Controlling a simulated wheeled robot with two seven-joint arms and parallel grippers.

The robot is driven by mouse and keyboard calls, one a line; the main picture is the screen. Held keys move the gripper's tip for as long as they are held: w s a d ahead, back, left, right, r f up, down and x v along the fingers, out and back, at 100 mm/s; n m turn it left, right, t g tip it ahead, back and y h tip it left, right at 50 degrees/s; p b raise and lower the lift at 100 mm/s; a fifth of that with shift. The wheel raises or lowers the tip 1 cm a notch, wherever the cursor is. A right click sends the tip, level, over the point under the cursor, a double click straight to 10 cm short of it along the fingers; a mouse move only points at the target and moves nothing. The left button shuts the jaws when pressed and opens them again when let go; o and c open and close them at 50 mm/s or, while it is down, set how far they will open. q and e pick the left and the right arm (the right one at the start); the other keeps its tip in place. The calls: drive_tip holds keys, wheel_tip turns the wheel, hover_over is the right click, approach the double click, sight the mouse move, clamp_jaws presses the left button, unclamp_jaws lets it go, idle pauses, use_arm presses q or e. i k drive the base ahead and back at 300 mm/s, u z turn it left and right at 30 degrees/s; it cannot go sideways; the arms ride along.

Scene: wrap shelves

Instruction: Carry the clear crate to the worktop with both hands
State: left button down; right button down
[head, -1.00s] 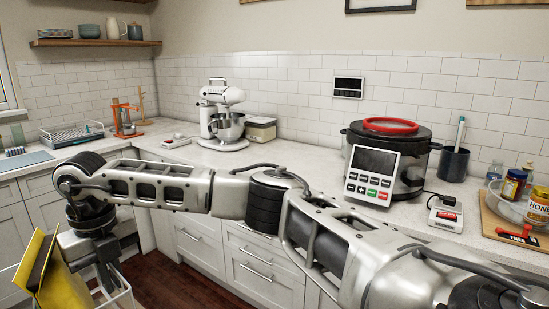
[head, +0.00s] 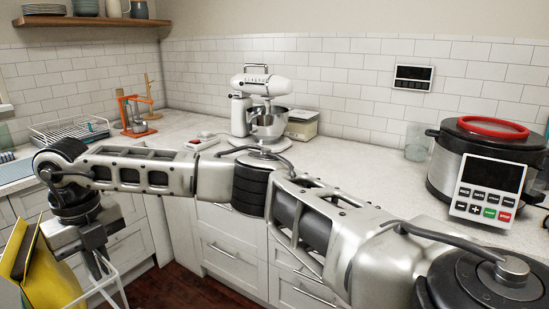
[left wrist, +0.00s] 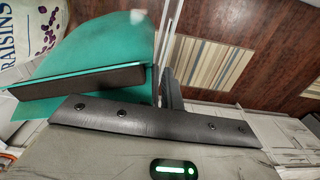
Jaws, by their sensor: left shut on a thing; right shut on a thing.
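The clear crate (head: 118,284) shows only as a pale rim at the lower left of the head view; most of it is out of frame. A yellow packet with a brown edge (head: 45,270) stands up in it. My right gripper (head: 101,264) is shut on the crate's rim. In the left wrist view, my left gripper (left wrist: 155,121) shows as a dark riveted finger, shut on the crate, whose pale edge (left wrist: 170,35) runs upward. A teal packet (left wrist: 100,60) and a raisins bag (left wrist: 30,28) are beside it. The worktop (head: 345,165) runs along the wall.
A white stand mixer (head: 258,105) stands near the corner, with a dish rack (head: 70,133) and orange stand (head: 135,115) to its left. A multicooker (head: 480,165) is at the right. The worktop between mixer and cooker is mostly clear. Drawers and wooden floor lie below.

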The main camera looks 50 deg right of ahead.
sight(352, 173)
drive_tip(key=i, duration=1.15)
drive_tip(key=z, duration=2.8)
drive_tip(key=i, duration=1.65)
